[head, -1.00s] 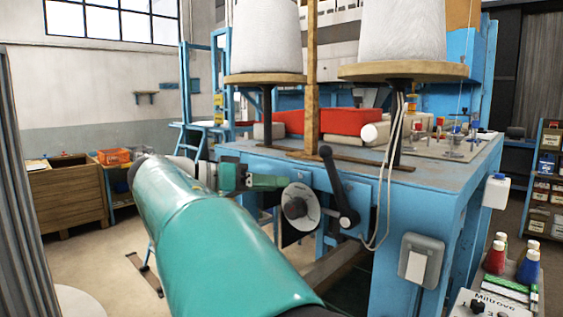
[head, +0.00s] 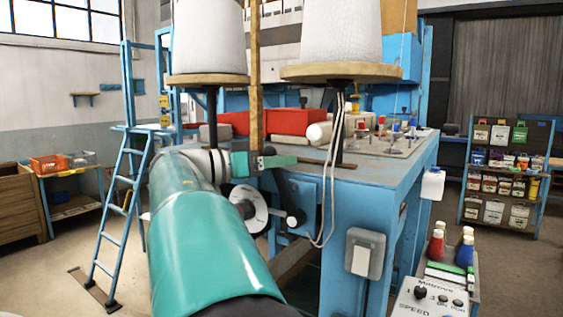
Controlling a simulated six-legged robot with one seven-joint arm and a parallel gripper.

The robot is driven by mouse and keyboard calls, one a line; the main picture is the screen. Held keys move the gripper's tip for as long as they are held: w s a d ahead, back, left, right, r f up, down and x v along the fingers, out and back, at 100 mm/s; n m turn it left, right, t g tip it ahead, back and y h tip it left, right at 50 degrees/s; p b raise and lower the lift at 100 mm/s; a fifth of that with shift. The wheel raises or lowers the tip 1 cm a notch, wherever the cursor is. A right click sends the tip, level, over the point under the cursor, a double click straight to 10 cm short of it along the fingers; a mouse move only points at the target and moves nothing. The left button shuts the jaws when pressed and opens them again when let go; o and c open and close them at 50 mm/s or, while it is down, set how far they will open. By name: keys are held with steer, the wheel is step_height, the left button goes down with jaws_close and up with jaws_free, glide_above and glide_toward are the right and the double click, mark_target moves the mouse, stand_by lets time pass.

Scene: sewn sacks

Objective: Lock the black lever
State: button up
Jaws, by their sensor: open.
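The black lever (head: 284,192) is on the front of the blue machine. Its arm leans up and to the left from a round hub (head: 295,219). My gripper (head: 284,161) is at the lever's upper end and overlaps it in the picture. The green fingers are seen from the side and are open. I cannot tell whether they touch the lever or only pass in front of it. The lever's knob is mostly hidden by the gripper.
A white dial (head: 262,208) sits left of the hub, partly behind my arm. Pale cords (head: 325,205) hang to its right, near a grey switch box (head: 364,254). Large white spools (head: 330,30) stand above. A blue ladder (head: 122,205) is at left.

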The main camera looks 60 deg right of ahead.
steer(key=shift+s+d, duration=0.3)
steer(key=shift+d, duration=0.05)
steer(key=shift+c, duration=0.3)
jaws_close()
steer(key=shift+s, duration=0.1)
